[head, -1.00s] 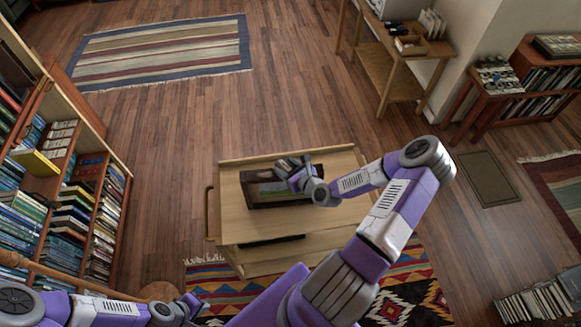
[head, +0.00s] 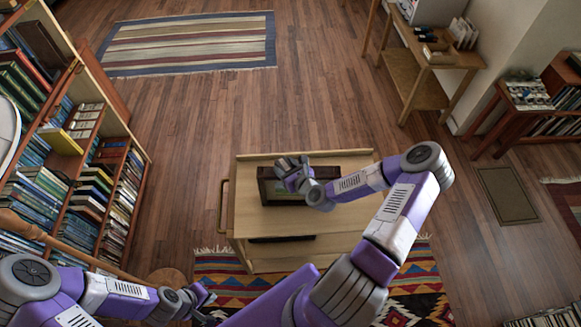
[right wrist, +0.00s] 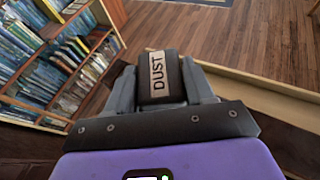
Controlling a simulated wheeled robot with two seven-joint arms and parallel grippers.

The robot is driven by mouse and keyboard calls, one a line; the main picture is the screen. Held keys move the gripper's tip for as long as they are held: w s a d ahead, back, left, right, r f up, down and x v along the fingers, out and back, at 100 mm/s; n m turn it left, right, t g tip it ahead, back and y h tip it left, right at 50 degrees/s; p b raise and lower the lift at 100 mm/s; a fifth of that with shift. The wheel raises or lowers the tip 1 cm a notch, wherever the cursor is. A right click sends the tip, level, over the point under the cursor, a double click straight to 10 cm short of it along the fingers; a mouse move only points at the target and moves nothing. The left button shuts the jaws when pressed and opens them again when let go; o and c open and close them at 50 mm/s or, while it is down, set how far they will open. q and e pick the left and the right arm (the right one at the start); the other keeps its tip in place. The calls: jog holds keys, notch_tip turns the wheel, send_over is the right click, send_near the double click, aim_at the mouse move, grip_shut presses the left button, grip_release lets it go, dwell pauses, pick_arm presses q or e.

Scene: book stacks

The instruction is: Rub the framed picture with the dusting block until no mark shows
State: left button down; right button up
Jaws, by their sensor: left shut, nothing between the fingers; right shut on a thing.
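The framed picture (head: 268,193) lies on the top of a light wooden cart (head: 250,215) in the head view. It has a dark frame and a greenish image, and my right gripper and forearm cover much of it. My right gripper (head: 287,166) is over the picture's upper left part, shut on the dusting block (right wrist: 158,75). The block is dark with a pale label reading DUST in the right wrist view. I cannot tell whether it touches the picture, or whether any mark shows. My left gripper (head: 207,297) is shut and empty at the lower left, away from the cart.
A full bookcase (head: 95,180) stands at the left. A patterned rug (head: 415,275) lies under the cart's near side. A side table (head: 440,85) stands at the upper right. The wooden floor beyond the cart is clear, up to a striped rug (head: 190,45).

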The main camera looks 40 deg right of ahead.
jog(key=shift+w+a+f, duration=0.1)
jog(key=shift+w+a, duration=0.35)
jog(key=shift+a, duration=0.3)
jog(key=shift+w+a, duration=0.45)
jog(key=shift+a, duration=0.25)
jog(key=shift+r, duration=3.1)
jog(key=shift+r, duration=0.1)
jog(key=shift+r, duration=1.4)
